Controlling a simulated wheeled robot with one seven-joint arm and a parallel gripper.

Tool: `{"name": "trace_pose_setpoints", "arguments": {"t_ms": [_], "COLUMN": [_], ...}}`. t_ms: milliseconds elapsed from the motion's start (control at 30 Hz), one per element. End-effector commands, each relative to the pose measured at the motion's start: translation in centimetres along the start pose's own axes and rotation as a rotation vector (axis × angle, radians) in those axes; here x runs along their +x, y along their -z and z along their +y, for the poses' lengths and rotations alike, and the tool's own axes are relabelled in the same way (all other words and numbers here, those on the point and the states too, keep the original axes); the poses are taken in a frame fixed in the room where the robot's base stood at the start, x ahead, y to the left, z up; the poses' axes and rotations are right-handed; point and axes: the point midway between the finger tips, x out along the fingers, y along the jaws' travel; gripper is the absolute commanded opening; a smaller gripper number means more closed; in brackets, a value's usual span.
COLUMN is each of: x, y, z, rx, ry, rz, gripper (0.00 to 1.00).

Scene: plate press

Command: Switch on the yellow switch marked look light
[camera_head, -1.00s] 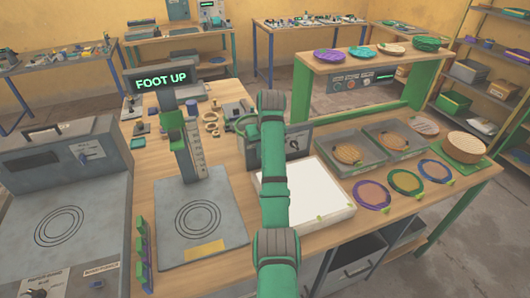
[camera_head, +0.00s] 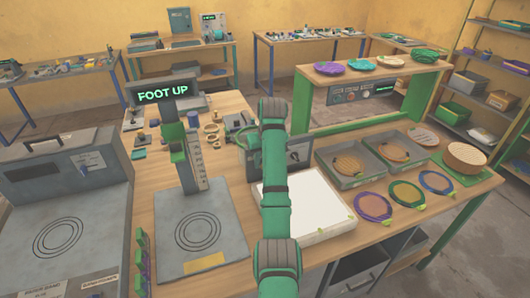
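No yellow switch marked look light can be picked out. A grey box (camera_head: 295,154) with a dark knob or lever stands behind the white panel (camera_head: 304,205), partly hidden by my arm; its markings are too small to read. A grey panel with small knobs (camera_head: 350,96) sits under the raised shelf, also unreadable. My green arm (camera_head: 274,190) rises through the middle of the view, in front of the bench. A green and dark part (camera_head: 240,128) shows left of its upper joint and may belong to my gripper. No fingertips can be made out, nor whether it holds anything.
The press (camera_head: 186,155) with a lit FOOT UP sign (camera_head: 163,95) stands left of my arm. A grey machine (camera_head: 65,165) is at far left. Two trays (camera_head: 347,182) and several coloured rings (camera_head: 372,207) lie to the right. The raised shelf (camera_head: 305,72) carries discs.

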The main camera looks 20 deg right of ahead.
Motion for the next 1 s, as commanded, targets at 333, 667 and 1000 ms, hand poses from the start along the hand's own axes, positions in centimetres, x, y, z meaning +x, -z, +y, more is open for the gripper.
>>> {"name": "trace_pose_setpoints", "arguments": {"t_ms": [333,667,1000], "x": [-4.8,-6.4,-7.5], "y": [0.5,0.7,0.1], "z": [0.1,0.1,-0.2], "rx": [-0.004,-0.007,-0.002], "ry": [-0.006,-0.009,-0.001], "rz": [0.016,0.023,0.003], "gripper": [0.31,0.31,0.31]}}
